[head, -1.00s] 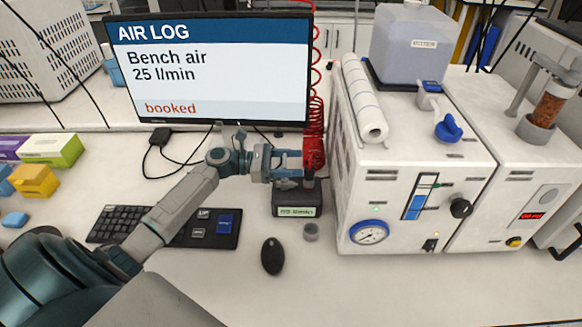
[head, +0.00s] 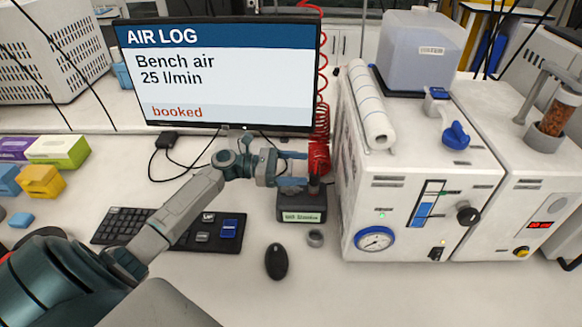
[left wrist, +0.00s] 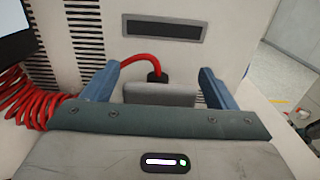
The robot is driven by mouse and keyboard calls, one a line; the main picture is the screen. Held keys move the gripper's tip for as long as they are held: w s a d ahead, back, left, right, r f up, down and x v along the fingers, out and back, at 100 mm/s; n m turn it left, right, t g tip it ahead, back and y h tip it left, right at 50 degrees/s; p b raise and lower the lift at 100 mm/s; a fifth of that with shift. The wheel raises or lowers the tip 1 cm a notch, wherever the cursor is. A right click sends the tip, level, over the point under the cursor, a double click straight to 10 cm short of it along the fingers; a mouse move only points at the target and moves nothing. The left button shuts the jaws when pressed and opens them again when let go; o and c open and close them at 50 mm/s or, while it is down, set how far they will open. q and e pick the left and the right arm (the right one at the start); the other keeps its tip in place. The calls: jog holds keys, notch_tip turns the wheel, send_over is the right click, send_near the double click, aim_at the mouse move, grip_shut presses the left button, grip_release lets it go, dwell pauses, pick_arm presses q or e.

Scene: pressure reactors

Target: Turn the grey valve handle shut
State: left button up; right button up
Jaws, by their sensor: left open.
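A grey flat block that looks like the valve handle (left wrist: 160,94) lies between the open fingers of my left gripper (left wrist: 158,88) in the left wrist view. A gap shows at its left; its right end is close to the right finger, and I cannot tell if they touch. A red hose and black fitting (left wrist: 157,74) are just behind it. In the head view my left gripper (head: 298,169) is open beside the short dark post (head: 314,183) on a labelled dark base (head: 302,207). The handle is hard to make out there. My right gripper is not in view.
A white machine (head: 388,200) with a gauge and black knob stands just right of the base. A coiled red hose (head: 320,125) hangs behind it. A monitor (head: 220,70) is at the back; a keyboard (head: 125,225), mouse (head: 276,261) and small grey ring (head: 315,238) lie in front.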

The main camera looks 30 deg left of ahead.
pick_arm(q)
jog(key=b+v, duration=0.3)
jog(key=v, duration=0.7)
jog(key=shift+s+a, duration=0.2)
jog(key=shift+a, duration=0.1)
